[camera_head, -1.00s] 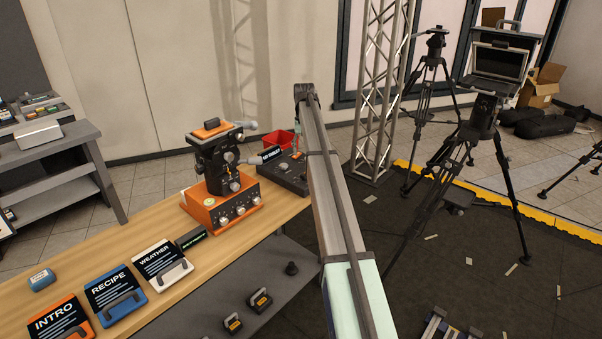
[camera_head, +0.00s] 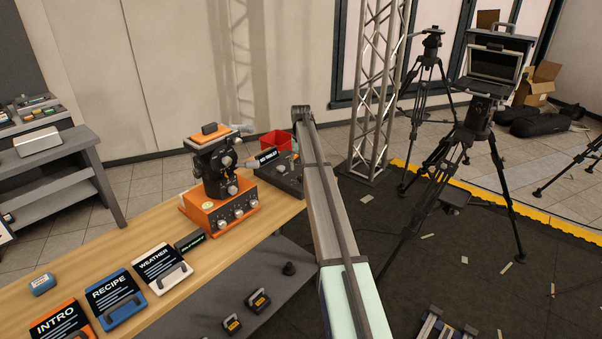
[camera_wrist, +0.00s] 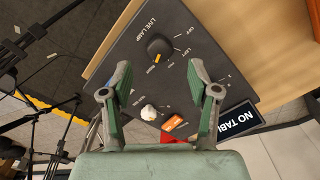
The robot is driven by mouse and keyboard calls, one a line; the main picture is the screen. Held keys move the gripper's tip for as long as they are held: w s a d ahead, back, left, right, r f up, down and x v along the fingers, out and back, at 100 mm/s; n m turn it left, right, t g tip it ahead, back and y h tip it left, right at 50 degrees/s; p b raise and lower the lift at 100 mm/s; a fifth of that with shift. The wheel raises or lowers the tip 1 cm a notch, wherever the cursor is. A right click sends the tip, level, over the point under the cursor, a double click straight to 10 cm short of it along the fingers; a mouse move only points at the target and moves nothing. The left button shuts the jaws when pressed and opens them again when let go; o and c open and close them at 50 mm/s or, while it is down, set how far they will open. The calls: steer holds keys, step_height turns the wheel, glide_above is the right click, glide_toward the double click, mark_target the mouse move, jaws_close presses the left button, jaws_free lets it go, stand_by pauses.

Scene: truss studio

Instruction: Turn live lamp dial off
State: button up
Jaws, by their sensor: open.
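The live lamp dial (camera_wrist: 160,48), a dark round knob with an orange mark on its lower edge, sits on a dark control panel (camera_wrist: 205,50) beside the words "LIVE LAMP". Small setting labels stand near it, too small to read surely. My gripper (camera_wrist: 161,79) is open and empty in the wrist view, its green-padded fingers pointing at the panel. The dial appears between and just beyond the fingertips, with no clear contact. In the head view the panel (camera_head: 287,183) stands at the table's far end, and the gripper is mostly hidden by the arm.
The panel also has a white knob (camera_wrist: 149,112) and an orange switch (camera_wrist: 173,123). A dark sign (camera_wrist: 238,118) stands by its edge. An orange box (camera_head: 222,205) bearing a black device stands left of the panel. A red bin (camera_head: 274,142) and a truss (camera_head: 372,90) are behind.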

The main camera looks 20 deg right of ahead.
mark_target(301, 176)
steer(key=shift+f+p, duration=0.45)
steer(key=shift+f, duration=2)
steer(key=c, duration=1.2)
